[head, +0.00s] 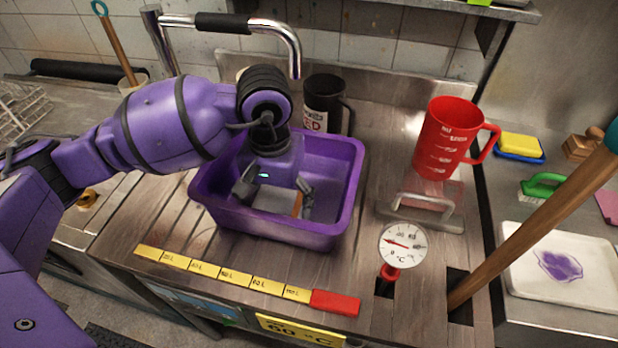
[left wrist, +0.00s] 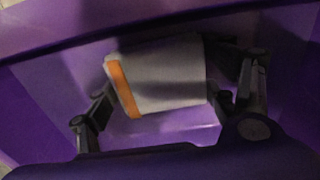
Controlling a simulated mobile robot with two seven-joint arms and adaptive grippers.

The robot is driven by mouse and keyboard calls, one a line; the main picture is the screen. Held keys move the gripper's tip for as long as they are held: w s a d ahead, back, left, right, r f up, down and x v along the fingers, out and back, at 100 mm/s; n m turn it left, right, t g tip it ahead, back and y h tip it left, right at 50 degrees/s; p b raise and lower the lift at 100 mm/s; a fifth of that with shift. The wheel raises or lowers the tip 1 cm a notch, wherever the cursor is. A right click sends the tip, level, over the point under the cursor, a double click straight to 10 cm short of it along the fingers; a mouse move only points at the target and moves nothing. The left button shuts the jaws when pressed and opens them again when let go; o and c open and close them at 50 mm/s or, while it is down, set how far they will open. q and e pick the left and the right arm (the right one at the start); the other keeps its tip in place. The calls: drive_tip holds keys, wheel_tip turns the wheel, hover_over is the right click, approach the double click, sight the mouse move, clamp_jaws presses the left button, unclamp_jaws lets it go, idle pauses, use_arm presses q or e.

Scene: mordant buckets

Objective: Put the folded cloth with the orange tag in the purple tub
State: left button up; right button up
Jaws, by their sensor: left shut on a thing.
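The purple tub (head: 345,205) stands on the metal counter, in the middle of the head view. My left gripper (head: 274,200) reaches down inside the tub. It is shut on the folded cloth (head: 268,199), which is pale grey. In the left wrist view the cloth (left wrist: 165,75) sits between the fingers, with its orange tag (left wrist: 124,88) at the left end. The tub's purple walls surround it there. I cannot tell whether the cloth touches the tub floor. My right gripper is not in view.
A dark mug (head: 322,100) stands behind the tub. A red measuring jug (head: 444,140) and a dial thermometer (head: 403,246) are to its right. A yellow strip with a red end (head: 335,302) lies in front. A wooden pole (head: 540,230) slants across the right side.

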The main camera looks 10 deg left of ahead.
sight(278, 201)
use_arm(q)
drive_tip(key=shift+f, duration=0.25)
drive_tip(key=o, duration=1.2)
drive_tip(key=shift+c, duration=0.2)
drive_tip(key=shift+r, duration=0.1)
wheel_tip(278, 201, up, 12)
drive_tip(key=shift+r, duration=0.2)
